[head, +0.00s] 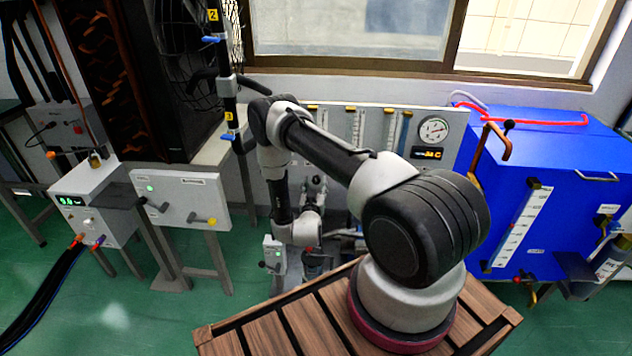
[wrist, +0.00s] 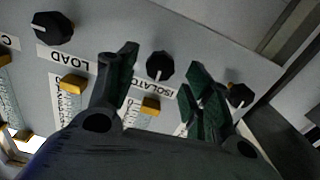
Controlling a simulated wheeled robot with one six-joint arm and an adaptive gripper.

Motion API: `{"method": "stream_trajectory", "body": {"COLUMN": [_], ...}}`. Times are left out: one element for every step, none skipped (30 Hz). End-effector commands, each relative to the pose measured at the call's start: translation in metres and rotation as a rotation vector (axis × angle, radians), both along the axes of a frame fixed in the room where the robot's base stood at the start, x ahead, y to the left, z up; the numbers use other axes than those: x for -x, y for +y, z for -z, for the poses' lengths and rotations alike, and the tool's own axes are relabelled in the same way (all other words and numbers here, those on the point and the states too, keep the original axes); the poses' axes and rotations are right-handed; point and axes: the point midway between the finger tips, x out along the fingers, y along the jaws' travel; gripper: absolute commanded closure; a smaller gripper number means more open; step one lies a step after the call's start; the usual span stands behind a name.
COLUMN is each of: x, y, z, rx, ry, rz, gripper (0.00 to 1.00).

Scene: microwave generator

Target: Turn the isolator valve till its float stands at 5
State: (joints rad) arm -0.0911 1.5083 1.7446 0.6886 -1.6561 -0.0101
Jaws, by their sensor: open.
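The isolator valve (wrist: 160,67) is a black faceted knob with a white pointer line on a pale grey panel. Its ISOLATOR label (wrist: 162,91) appears upside down beside it. My gripper (wrist: 163,72) is open in the wrist view, with one dark green finger on each side of the knob as pictured. The knob shows in the gap, apart from both fingers; the depth between them is hard to judge. A yellow block (wrist: 150,106) sits near the label. The isolator's float and its reading cannot be made out.
A LOAD knob (wrist: 52,27) stands left of the isolator, and another black knob (wrist: 240,95) lies close to the right finger. The head view shows the flowmeter panel (head: 375,122) with a round gauge (head: 433,129). A blue tank (head: 570,185) stands right.

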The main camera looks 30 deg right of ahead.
Motion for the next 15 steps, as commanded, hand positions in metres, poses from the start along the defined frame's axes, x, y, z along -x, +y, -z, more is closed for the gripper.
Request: {"method": "stream_trajectory", "body": {"x": [0.01, 0.016, 0.023, 0.029, 0.034, 0.041, 0.045, 0.05, 0.055, 0.058, 0.061, 0.064, 0.066, 0.067, 0.068], "y": [0.008, 0.012, 0.017, 0.021, 0.024, 0.029, 0.032, 0.035, 0.038, 0.04, 0.042, 0.044, 0.045, 0.046, 0.047], "z": [0.001, 0.001, 0.001, 0.0, 0.0, 0.001, 0.0, 0.0, 0.0, 0.001, 0.001, 0.0, 0.0, 0.0, 0.0], "rx": [0.001, 0.001, 0.001, 0.001, 0.002, 0.001, 0.0, 0.001, 0.002, 0.0, 0.0, 0.0, 0.0, 0.0, 0.001], "ry": [0.004, 0.004, 0.004, 0.002, 0.003, 0.004, 0.002, 0.002, 0.003, 0.002, 0.002, 0.002, 0.002, 0.002, 0.001], "rz": [-0.004, -0.004, -0.005, -0.004, -0.005, -0.004, -0.004, -0.004, -0.003, -0.004, -0.003, -0.002, -0.002, -0.002, -0.002], "gripper": [0.49, 0.49, 0.49, 0.49, 0.49, 0.49, 0.49, 0.49, 0.49, 0.49, 0.49, 0.49, 0.49, 0.49, 0.49]}}
